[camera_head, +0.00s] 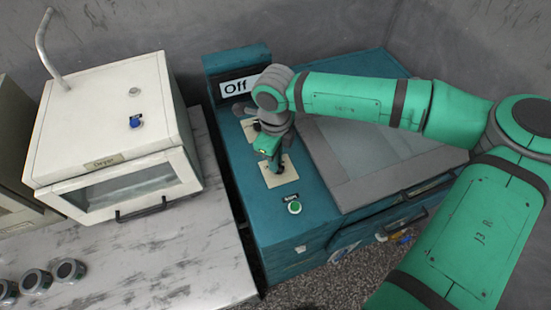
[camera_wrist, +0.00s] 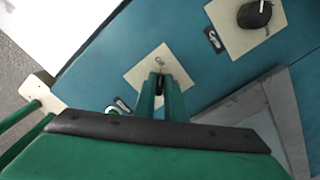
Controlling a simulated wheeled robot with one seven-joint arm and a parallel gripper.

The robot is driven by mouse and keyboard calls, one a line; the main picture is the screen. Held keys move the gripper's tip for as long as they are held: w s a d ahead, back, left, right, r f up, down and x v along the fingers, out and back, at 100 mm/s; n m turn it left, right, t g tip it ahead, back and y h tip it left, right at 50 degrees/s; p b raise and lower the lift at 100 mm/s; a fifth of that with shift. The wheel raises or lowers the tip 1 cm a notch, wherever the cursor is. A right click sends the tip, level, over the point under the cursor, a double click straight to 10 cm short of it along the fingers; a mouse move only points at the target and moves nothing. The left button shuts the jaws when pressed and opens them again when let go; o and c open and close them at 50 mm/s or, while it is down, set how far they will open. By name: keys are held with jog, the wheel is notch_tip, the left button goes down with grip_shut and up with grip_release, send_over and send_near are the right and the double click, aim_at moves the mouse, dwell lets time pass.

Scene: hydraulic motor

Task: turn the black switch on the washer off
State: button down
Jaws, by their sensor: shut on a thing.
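The washer is the teal machine (camera_head: 275,232) in the middle of the head view, with a sign reading "Off" (camera_head: 238,85) at its back. My gripper (camera_head: 276,167) points down at the nearer beige plate (camera_head: 290,178). In the wrist view my gripper's two green fingers (camera_wrist: 160,92) are closed around a small black switch (camera_wrist: 159,82) on the beige plate (camera_wrist: 142,73). The fingers hide most of this switch. A second black knob (camera_wrist: 254,15) stands free on the other beige plate (camera_wrist: 242,42).
A green button (camera_head: 294,208) sits on the washer top, in front of the nearer plate. A grey-framed lid (camera_head: 365,160) is to the right. A white box (camera_head: 105,115) with a blue button stands on the marble counter (camera_head: 150,265) at left, with several dark jars (camera_head: 37,281) near its front.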

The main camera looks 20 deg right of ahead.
jog(key=shift+n, duration=0.3)
jog(key=c, duration=1.8)
grip_release()
notch_tip(320, 180, up, 11)
jog(key=shift+f, duration=0.1)
jog(key=shift+w, duration=0.1)
